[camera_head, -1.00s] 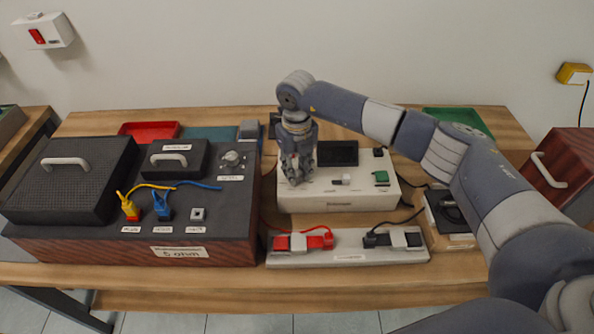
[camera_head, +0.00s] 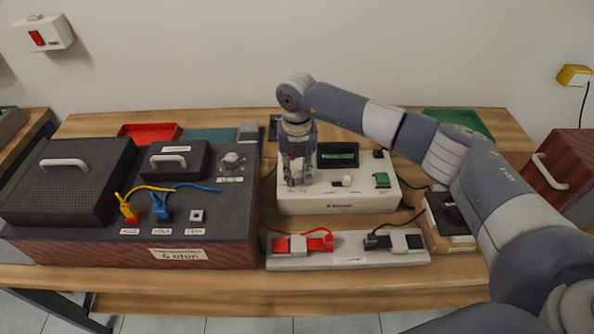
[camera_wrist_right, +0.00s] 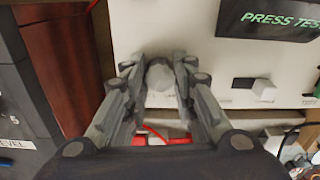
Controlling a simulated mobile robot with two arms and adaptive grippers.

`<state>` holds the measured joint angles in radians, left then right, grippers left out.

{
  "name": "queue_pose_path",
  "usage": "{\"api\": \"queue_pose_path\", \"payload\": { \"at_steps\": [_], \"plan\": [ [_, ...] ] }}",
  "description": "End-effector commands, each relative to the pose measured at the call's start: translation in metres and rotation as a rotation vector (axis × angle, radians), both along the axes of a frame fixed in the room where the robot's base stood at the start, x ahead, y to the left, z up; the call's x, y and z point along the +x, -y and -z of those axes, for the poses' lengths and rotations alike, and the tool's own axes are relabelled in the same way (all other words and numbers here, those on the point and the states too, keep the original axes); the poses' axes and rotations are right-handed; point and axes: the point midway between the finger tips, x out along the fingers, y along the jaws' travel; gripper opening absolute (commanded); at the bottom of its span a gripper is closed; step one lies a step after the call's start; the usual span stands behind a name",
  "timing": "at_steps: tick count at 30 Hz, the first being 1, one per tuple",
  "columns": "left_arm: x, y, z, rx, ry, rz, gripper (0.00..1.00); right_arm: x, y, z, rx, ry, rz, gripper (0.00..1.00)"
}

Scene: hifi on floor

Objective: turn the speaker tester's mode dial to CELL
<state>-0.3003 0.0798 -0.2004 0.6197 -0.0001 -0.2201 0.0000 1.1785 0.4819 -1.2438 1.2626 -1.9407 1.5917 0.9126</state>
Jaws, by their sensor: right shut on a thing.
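The speaker tester (camera_head: 340,203) is a white box in the middle of the table. Its dark screen (camera_head: 338,155) is lit with green text, which reads "PRESS TES…" in the right wrist view (camera_wrist_right: 268,18), cut off at the edge. My right gripper (camera_head: 299,182) points down over the left part of the tester. In the wrist view its fingers are closed around a round pale dial (camera_wrist_right: 159,75). The dial's labels and pointer are hidden or too small to read. My left gripper is not in view.
A light slider or switch (camera_head: 342,181) and a green button (camera_head: 382,180) sit right of the gripper. A dark speaker box (camera_head: 130,250) with cables stands close on the left. A strip with red and black clips (camera_head: 348,259) lies in front.

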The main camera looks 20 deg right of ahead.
Motion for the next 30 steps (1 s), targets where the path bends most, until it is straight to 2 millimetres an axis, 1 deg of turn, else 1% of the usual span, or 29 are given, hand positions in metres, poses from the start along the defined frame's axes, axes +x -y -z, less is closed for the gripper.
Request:
{"api": "queue_pose_path", "payload": {
  "at_steps": [5, 6, 8, 9, 17, 20, 23, 26, 30],
  "plan": [
    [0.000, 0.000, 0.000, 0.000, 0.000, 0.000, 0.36, 0.001, 0.000, -0.002, 0.001, 0.004, 0.000, 0.01],
    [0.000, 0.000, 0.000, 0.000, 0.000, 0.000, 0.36, 0.001, 0.000, -0.002, 0.001, 0.005, 0.000, 0.29],
    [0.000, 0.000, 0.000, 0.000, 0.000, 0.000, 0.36, 0.001, 0.000, -0.002, 0.001, 0.004, 0.000, 0.43],
    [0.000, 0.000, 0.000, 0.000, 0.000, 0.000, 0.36, 0.001, 0.000, -0.001, 0.000, 0.004, 0.000, 0.46],
    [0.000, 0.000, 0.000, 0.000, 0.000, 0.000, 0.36, 0.001, 0.000, -0.001, 0.001, 0.002, -0.001, 0.46],
    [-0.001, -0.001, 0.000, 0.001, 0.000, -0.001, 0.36, 0.001, 0.000, -0.004, 0.001, 0.002, -0.001, 0.46],
    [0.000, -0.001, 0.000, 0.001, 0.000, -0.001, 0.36, 0.001, 0.000, -0.015, 0.001, 0.004, -0.002, 0.46],
    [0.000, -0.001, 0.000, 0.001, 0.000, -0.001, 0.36, 0.002, 0.000, -0.033, 0.001, 0.006, -0.002, 0.46],
    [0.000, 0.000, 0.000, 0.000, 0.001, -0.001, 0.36, 0.002, 0.000, -0.064, 0.001, 0.007, -0.002, 0.46]
  ]
}}
